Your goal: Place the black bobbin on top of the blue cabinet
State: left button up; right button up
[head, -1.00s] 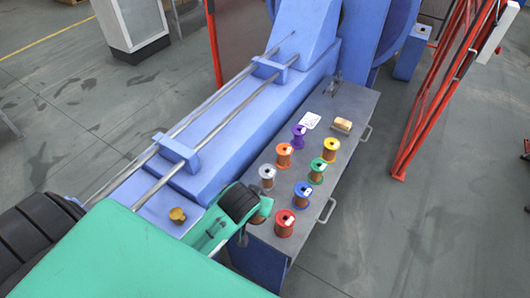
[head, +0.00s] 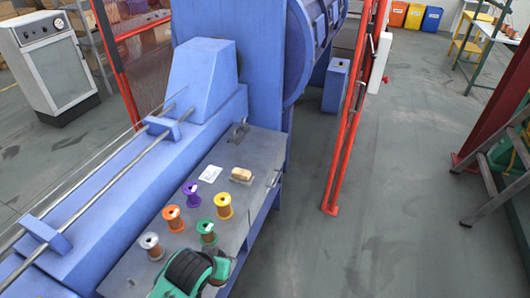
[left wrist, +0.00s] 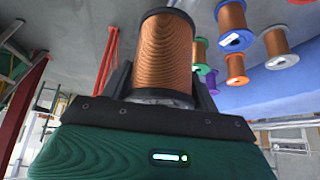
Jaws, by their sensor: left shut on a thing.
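The black bobbin (left wrist: 163,52), copper wire between black flanges, is held in my left gripper (left wrist: 163,85) in the left wrist view, a finger on each side. In the head view my left wrist (head: 190,272) is at the bottom, over the near end of the grey bench top; its fingers and the bobbin are hidden there. A small blue cabinet (head: 336,88) stands on the floor beyond the bench, between the big blue machine and the red post. Its top looks mostly clear. My right gripper is not in view.
Silver (head: 150,246), orange (head: 173,218), purple (head: 191,194), yellow (head: 223,206) and green (head: 207,232) bobbins stand on the grey bench (head: 262,150) with a wooden-topped brush-like block (head: 241,175). A red frame (head: 352,130) rises right of the bench. Open floor (head: 400,200) lies right of it.

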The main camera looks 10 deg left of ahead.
aim_at(258, 148)
jog(key=i+l+u, duration=0.2)
jog(key=i+l, duration=0.35)
jog(key=i+l+u, duration=0.2)
jog(key=i+l, duration=0.3)
jog(key=l, duration=0.25)
jog(key=i+u, duration=0.35)
jog(key=i, duration=0.85)
jog(key=i+j, duration=0.15)
